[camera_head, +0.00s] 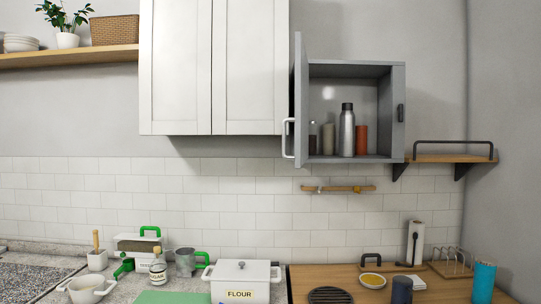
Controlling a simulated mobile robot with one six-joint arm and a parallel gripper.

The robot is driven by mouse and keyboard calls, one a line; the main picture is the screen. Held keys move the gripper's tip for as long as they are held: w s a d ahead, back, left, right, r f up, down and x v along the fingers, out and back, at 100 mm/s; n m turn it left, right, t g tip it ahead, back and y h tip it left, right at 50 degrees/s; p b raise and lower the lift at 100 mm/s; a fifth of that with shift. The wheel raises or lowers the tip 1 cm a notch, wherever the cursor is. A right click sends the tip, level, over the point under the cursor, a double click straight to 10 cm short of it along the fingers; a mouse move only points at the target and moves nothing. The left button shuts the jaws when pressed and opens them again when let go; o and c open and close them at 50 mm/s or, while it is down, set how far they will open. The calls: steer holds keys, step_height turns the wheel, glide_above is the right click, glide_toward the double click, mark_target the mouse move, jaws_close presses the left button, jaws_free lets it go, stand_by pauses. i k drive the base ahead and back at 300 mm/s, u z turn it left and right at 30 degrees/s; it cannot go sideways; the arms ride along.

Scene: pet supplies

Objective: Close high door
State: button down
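A grey wall cabinet (355,68) hangs high on the wall, right of centre. Its door (301,90) is hinged on the left side and stands wide open, seen nearly edge-on. A white bar handle (286,139) sits low on the door and points left, near the white cupboard. Inside the cabinet stand a silver bottle (347,132), a reddish-orange container (361,141), a beige container (328,138) and a small dark bottle. A dark catch (401,113) is on the cabinet's right edge. My gripper is not in view.
A white double-door cupboard (212,68) hangs just left of the open door. A small wooden shelf with a dark rail (450,158) is at the right. A flour box (240,283) and several kitchen items stand on the counter below. The space before the cabinet looks clear.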

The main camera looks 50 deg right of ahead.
mark_target(296, 107)
steer(key=i, duration=1)
steer(key=u, duration=0.2)
